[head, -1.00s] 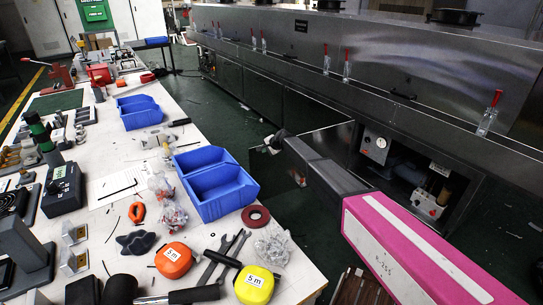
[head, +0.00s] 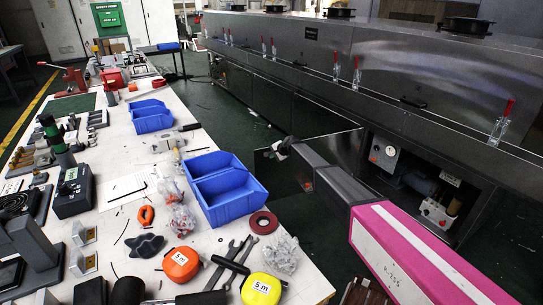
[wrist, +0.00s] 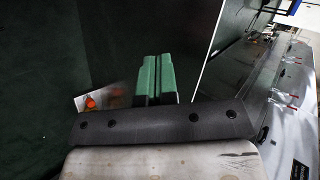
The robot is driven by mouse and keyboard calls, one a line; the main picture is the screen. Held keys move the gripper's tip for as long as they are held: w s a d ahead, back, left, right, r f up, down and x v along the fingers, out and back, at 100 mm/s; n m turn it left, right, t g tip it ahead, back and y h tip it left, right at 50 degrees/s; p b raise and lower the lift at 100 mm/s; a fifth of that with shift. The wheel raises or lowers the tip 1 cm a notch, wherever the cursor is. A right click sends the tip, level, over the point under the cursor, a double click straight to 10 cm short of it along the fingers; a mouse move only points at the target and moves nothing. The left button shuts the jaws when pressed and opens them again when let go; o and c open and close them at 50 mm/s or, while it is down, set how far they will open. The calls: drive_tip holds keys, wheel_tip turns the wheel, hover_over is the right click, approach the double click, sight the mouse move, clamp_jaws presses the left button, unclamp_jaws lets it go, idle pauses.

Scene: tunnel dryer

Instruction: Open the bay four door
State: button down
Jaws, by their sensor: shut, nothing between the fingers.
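The steel dryer (head: 300,78) runs along the right side of the head view. One lower bay stands open, showing a gauge, a motor and a control box (head: 437,213) inside. A dark, shiny door panel (head: 335,148) stands swung out from the left side of this bay. I cannot read a bay number. My gripper (head: 283,147) is at the panel's outer part in the head view; whether it touches is unclear. In the wrist view my green fingers (wrist: 154,80) are together and empty. A dark panel with a bright edge (wrist: 208,62) rises just right of them.
A white workbench (head: 120,185) along the left holds blue bins (head: 225,190), tape measures (head: 181,264) and tools. Dark green floor lies between bench and dryer. Red-handled clamps (head: 502,122) line the dryer's upper ledge.

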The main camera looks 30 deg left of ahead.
drive_tip(key=s+d+r, duration=0.6)
drive_tip(key=d+r, duration=0.1)
drive_tip(key=d, duration=0.1)
drive_tip(key=d+f+n+h, duration=0.1)
drive_tip(key=d+f+h, duration=0.1)
drive_tip(key=d, duration=1.9)
drive_tip(key=d+f+h, duration=0.2)
drive_tip(key=d+h, duration=0.1)
drive_tip(key=d, duration=1.8)
drive_tip(key=s+d+h, duration=0.1)
drive_tip(key=s+d, duration=0.4)
drive_tip(key=d, duration=0.6)
drive_tip(key=s+d+g+h, duration=0.1)
drive_tip(key=s+d, duration=0.5)
drive_tip(key=d, duration=0.6)
drive_tip(key=s+d+n+h, duration=0.1)
drive_tip(key=s+d, duration=0.4)
drive_tip(key=d, duration=0.6)
drive_tip(key=shift+s+d+g+h, duration=0.2)
drive_tip(key=shift+s+g+h, duration=0.15)
drive_tip(key=shift+h, duration=0.25)
drive_tip(key=shift+w, duration=0.1)
